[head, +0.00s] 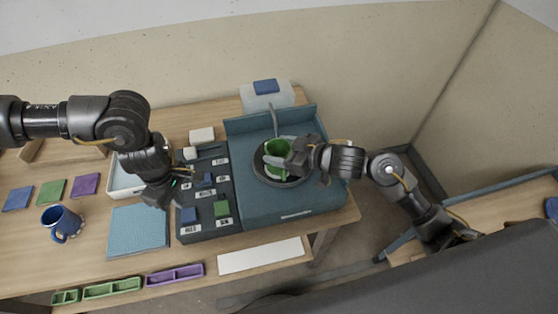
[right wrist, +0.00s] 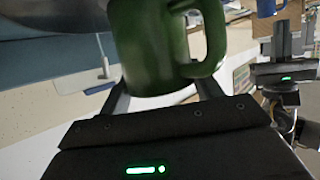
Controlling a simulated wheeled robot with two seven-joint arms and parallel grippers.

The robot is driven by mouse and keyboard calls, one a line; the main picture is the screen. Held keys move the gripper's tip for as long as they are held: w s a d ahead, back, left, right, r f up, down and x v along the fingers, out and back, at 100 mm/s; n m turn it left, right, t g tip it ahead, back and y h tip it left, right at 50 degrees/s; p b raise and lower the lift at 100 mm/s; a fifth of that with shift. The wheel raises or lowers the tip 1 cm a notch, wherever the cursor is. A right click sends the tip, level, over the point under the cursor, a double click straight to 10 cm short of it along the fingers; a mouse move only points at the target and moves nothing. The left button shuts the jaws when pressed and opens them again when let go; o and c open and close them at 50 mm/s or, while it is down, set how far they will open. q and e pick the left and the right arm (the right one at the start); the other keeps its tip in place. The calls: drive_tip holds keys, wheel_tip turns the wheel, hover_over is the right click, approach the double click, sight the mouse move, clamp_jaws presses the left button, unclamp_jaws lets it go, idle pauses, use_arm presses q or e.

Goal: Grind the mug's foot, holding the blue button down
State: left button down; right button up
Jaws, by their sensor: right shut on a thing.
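The green mug (head: 272,147) is at the round dark grinding wheel (head: 262,176) of the teal machine. My right gripper (head: 292,155) is shut on it from the right. In the right wrist view the mug (right wrist: 153,45) fills the top middle, its handle to the right; I cannot tell whether its foot touches the wheel.
A blue mug (head: 62,222) stands on the wooden table at left, near blue, green and purple tiles (head: 52,190). A light blue mat (head: 138,230) lies in front of my left gripper. Green and purple trays (head: 174,275) line the front edge beside a white strip (head: 262,256).

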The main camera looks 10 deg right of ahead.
drive_tip(key=shift+s+f, duration=0.1)
